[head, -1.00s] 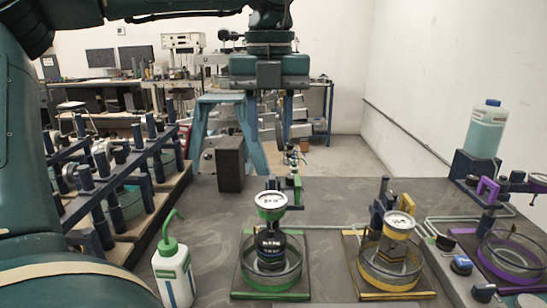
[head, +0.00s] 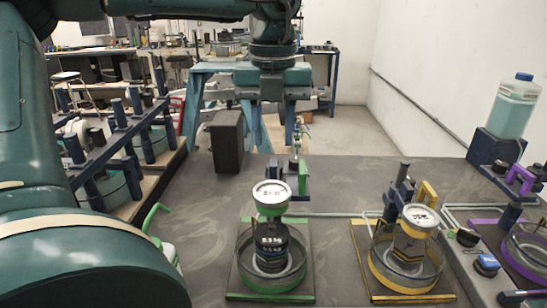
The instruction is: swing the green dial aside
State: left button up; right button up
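The green dial (head: 271,194) has a round white face in a green cup. It stands over dark weights (head: 271,240) in a glass dish on a green-edged base (head: 270,298) at the middle front of the bench. My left gripper (head: 273,138) hangs pointing down, above and behind the dial in the picture. Its two fingers are apart, with nothing seen between them, and it appears clear of the dial. A green bracket and post (head: 290,180) stand just behind the dial. My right gripper is not in view.
A similar yellow dial (head: 420,216) stands to the right, and a purple-edged dish (head: 530,250) beyond it. A dark block (head: 227,142) stands behind left. My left arm partly hides a green-spouted bottle (head: 163,240). A blue-capped bottle (head: 513,108) stands back right.

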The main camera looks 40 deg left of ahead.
aim_at(273, 162)
pick_arm(q)
jog(key=shift+f, duration=2.75)
jog(key=shift+c, duration=0.5)
grip_shut()
